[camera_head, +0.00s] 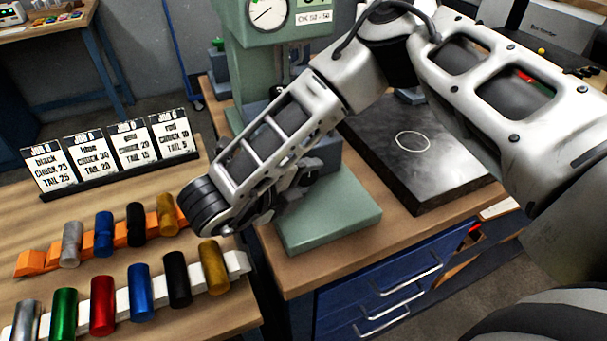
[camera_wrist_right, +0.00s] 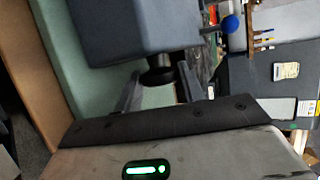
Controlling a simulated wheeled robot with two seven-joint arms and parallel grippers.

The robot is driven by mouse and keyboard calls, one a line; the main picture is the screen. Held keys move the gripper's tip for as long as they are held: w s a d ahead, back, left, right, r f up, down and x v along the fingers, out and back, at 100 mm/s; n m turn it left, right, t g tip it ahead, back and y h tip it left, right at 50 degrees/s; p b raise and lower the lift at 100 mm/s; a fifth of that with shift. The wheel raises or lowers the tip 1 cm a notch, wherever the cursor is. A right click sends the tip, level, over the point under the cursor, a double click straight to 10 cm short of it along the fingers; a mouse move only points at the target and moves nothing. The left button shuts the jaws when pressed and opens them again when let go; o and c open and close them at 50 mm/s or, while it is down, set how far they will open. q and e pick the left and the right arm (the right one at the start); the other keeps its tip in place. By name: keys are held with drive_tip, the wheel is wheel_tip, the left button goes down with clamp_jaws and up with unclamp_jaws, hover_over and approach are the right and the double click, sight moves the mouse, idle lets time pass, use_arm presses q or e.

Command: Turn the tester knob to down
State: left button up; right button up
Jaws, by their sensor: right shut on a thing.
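The tester is a green machine (camera_head: 262,62) with a round white dial (camera_head: 268,14) and a wide green base (camera_head: 335,215). My right arm crosses in front of it and hides part of its body. In the right wrist view a black round knob (camera_wrist_right: 158,76) sticks out below the tester's blue-grey block (camera_wrist_right: 135,32). My right gripper (camera_wrist_right: 160,88) has one finger on each side of this knob and is shut on it. In the head view the knob is hidden behind my wrist. The knob's pointing direction cannot be read. My left gripper is not in view.
Coloured cylinders lie on an orange rack (camera_head: 35,262) and a white rack (camera_head: 238,262) at left. Printed job cards (camera_head: 112,155) stand behind them. A dark flat plate (camera_head: 420,150) lies right of the tester, above blue drawers (camera_head: 385,285). A blue ball-ended lever (camera_wrist_right: 231,23) is near the gripper.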

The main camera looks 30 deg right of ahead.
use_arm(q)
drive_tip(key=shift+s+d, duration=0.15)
use_arm(e)
drive_tip(key=shift+h, duration=0.4)
drive_tip(key=o, duration=0.9)
drive_tip(key=shift+a, duration=0.1)
drive_tip(key=shift+s+a+r, duration=0.1)
drive_tip(key=shift+a+r, duration=0.05)
drive_tip(key=shift+a, duration=0.1)
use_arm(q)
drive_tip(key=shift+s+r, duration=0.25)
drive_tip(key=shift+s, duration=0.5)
use_arm(e)
drive_tip(key=v, duration=0.7)
drive_tip(key=shift+s+a+r, duration=0.1)
drive_tip(key=shift+s+a, duration=0.05)
